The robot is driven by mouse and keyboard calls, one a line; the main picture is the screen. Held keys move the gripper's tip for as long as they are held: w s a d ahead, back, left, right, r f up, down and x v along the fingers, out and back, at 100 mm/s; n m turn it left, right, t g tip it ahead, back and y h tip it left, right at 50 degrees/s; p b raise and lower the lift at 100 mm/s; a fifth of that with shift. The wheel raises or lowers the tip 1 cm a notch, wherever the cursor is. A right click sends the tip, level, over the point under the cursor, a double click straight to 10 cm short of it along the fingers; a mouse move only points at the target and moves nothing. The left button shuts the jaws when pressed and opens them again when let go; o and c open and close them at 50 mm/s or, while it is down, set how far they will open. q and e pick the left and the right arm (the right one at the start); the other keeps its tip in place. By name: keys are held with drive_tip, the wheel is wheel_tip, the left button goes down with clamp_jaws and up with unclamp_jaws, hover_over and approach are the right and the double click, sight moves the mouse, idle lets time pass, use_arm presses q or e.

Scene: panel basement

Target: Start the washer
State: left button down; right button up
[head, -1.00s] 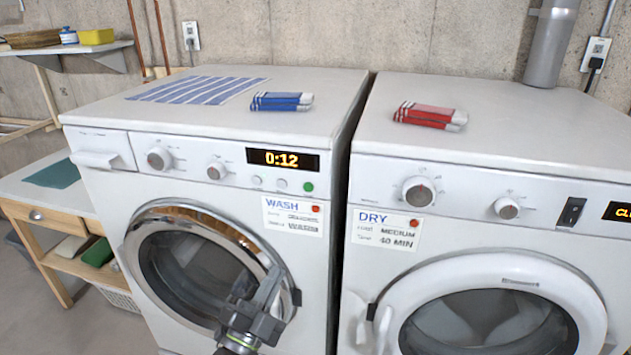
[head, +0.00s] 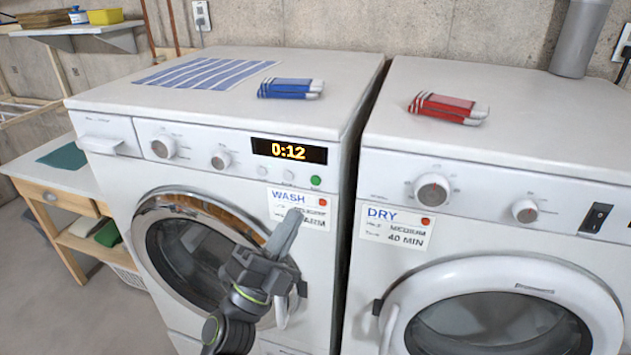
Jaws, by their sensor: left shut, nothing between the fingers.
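The washer (head: 105,180) is the left machine in the head view, with its round glass door (head: 185,260) shut. Its panel has two knobs, a lit display (head: 289,151) reading 0:12, two pale buttons and a green button (head: 316,181) at the right. A WASH card (head: 283,196) with a red dot is on the front below the buttons. My left gripper (head: 292,222) is in front of the washer, its fingers shut and empty, pointing up over the card below the green button. It hides part of the door's right side and of the card. My right gripper is out of view.
The dryer (head: 500,225) stands to the right, with a DRY card (head: 396,225) and its door shut. Blue-and-white cloth (head: 290,88) and a striped cloth (head: 207,77) lie on the washer, red-and-white cloth (head: 448,107) on the dryer. A wooden bench (head: 60,195) is at left.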

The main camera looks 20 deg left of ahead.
sight(316, 181)
use_arm(q)
drive_tip(key=shift+w+d+b, duration=0.1)
drive_tip(key=shift+w+b, duration=1.15)
drive_tip(key=shift+w, duration=2.75)
drive_tip(key=shift+w, duration=0.1)
drive_tip(key=shift+w, duration=0.35)
